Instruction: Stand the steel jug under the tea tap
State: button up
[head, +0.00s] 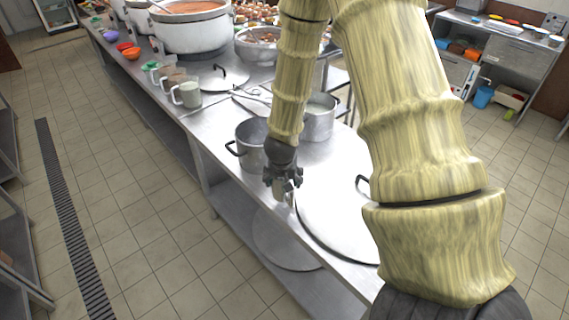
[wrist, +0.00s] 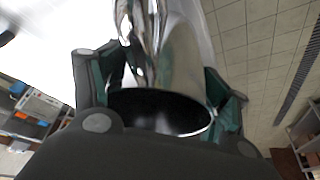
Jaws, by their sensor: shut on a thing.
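My gripper (head: 283,178) is over the front edge of the steel table, pointing down, in the head view. It is shut on the steel jug (wrist: 185,55), a shiny vessel that fills the middle of the wrist view between the two fingers. The jug's dark round opening (wrist: 160,108) faces the wrist camera. In the head view only a small part of the jug (head: 281,193) shows below the fingers. I cannot make out a tea tap in either view.
The steel table (head: 215,122) carries an empty steel pot (head: 250,150) beside my wrist, a pot with pale contents (head: 319,122) behind it, and a large round lid (head: 335,215) to the right. Mugs (head: 187,95) and large stockpots (head: 190,32) stand farther back. The tiled floor at left is clear.

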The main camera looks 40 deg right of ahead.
jog(key=shift+w+d+f+p, duration=0.75)
jog(key=shift+w+d+p, duration=0.15)
jog(key=shift+w, duration=0.35)
jog(key=shift+w+d+f+p, duration=0.75)
jog(key=shift+w+d, duration=0.1)
jog(key=shift+w, duration=0.4)
jog(key=shift+w+d+f+p, duration=0.7)
jog(key=shift+w+d+p, duration=0.2)
jog(key=shift+w, duration=0.35)
jog(key=shift+a, duration=0.1)
jog(key=shift+f, duration=0.1)
jog(key=o, duration=1.6)
